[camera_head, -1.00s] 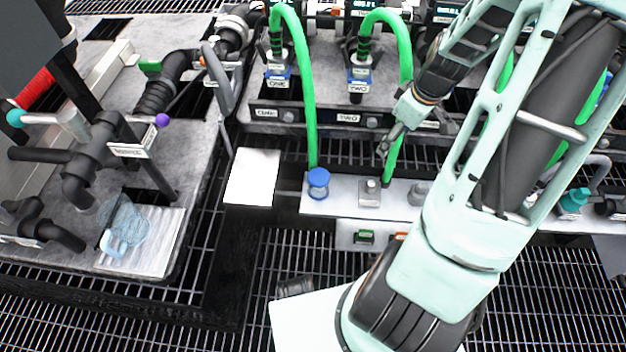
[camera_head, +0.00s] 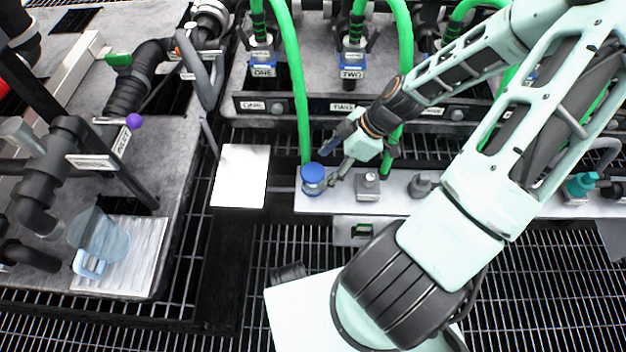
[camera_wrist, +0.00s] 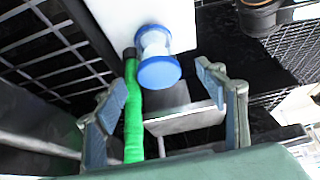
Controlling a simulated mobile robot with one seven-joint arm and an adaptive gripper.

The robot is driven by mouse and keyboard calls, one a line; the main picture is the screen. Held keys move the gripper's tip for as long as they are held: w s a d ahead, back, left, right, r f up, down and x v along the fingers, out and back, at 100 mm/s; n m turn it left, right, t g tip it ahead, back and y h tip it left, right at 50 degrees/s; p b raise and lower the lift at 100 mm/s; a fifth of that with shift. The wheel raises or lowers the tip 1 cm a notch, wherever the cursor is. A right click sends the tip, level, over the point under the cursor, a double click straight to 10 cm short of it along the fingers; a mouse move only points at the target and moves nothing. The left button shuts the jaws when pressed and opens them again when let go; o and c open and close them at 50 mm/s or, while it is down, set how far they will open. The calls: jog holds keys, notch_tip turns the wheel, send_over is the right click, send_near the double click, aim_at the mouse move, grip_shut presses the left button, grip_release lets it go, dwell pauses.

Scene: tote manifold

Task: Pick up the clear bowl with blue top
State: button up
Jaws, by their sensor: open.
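The clear bowl with blue top (camera_head: 313,181) stands upright on the light metal shelf (camera_head: 400,205), at its left end. My gripper (camera_head: 332,165) is open, just to the right of the bowl, with its fingers pointing down-left at it. In the wrist view the bowl's blue top (camera_wrist: 160,73) faces the camera, between and ahead of the two open fingers (camera_wrist: 162,82). Its clear body shows beyond the top. The fingers appear apart from the bowl; in the head view they partly overlap its right edge, so contact there is hard to tell.
A green hose (camera_head: 300,100) comes down right behind the bowl; in the wrist view the hose (camera_wrist: 134,115) runs beside the left finger. A metal knob fitting (camera_head: 367,186) stands right of the bowl. A white plate (camera_head: 240,177) lies to the left. A translucent blue jug (camera_head: 100,240) stands further left.

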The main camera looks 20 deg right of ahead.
aim_at(313, 171)
jog(key=x, duration=0.1)
jog(key=b+x, duration=0.1)
jog(key=x, duration=0.1)
jog(key=b+x, duration=0.1)
jog(key=x, duration=0.1)
jog(key=shift+w+a+r, duration=0.15)
jog(key=shift+w+a, duration=0.2)
jog(key=shift+a, duration=0.05)
jog(key=c, duration=1.3)
jog(key=shift+r, duration=0.15)
jog(key=shift+c, duration=0.2)
